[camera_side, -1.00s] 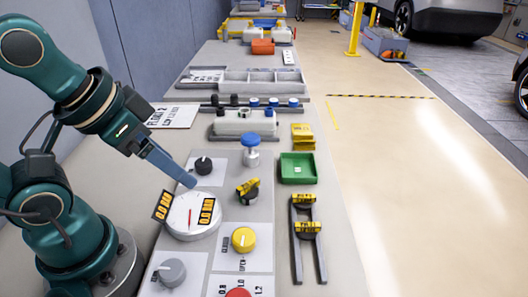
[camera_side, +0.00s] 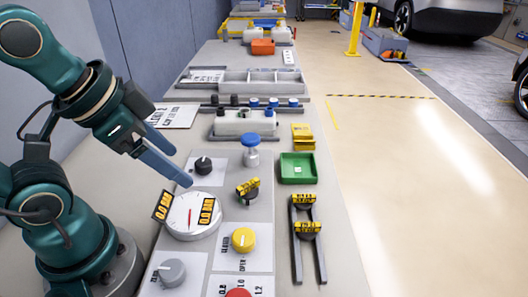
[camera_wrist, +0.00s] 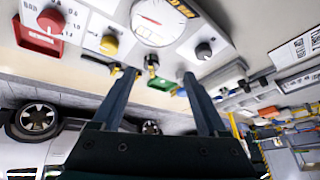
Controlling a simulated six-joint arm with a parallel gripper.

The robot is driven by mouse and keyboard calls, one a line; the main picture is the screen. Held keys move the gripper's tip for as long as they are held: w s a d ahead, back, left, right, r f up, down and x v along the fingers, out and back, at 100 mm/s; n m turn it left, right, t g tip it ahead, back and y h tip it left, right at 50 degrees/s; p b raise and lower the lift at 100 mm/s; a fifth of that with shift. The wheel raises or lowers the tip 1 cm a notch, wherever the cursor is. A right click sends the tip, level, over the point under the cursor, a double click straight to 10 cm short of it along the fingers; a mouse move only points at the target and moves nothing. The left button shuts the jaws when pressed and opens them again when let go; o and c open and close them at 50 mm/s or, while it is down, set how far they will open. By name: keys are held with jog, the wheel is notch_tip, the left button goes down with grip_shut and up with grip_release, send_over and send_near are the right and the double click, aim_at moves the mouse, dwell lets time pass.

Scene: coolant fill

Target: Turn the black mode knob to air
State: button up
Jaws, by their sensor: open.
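The black mode knob (camera_side: 203,166) sits on the light panel beyond the round gauge, with a pale pointer line on it. It also shows in the wrist view (camera_wrist: 204,50), right of the gauge. Its position labels are too small to read. My gripper (camera_side: 180,168) is open and empty, its fingers angled down just left of the knob in the side view. In the wrist view my two fingers (camera_wrist: 158,74) stand apart with nothing between them, and the knob lies beyond the right finger. I see no contact with the knob.
The round gauge (camera_side: 191,216) with orange displays is close below my fingertips. A black tagged valve (camera_side: 248,191), yellow knob (camera_side: 243,240), grey knob (camera_side: 172,272) and blue-capped fitting (camera_side: 251,150) share the panel area. A green tray (camera_side: 298,168) stands to the right.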

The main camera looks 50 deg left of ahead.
jog(key=w+a+r+m+g, duration=0.1)
jog(key=w+a+r+m, duration=0.1)
jog(key=w+m, duration=0.25)
jog(key=m+g, duration=0.4)
send_over(203, 162)
notch_tip(203, 162, down, 7)
jog(key=shift+w+f, duration=0.1)
jog(key=shift+f, duration=0.1)
jog(key=shift+a+f+g, duration=0.1)
jog(key=shift+f+g, duration=0.2)
jog(key=shift+f, duration=2.45)
grip_shut()
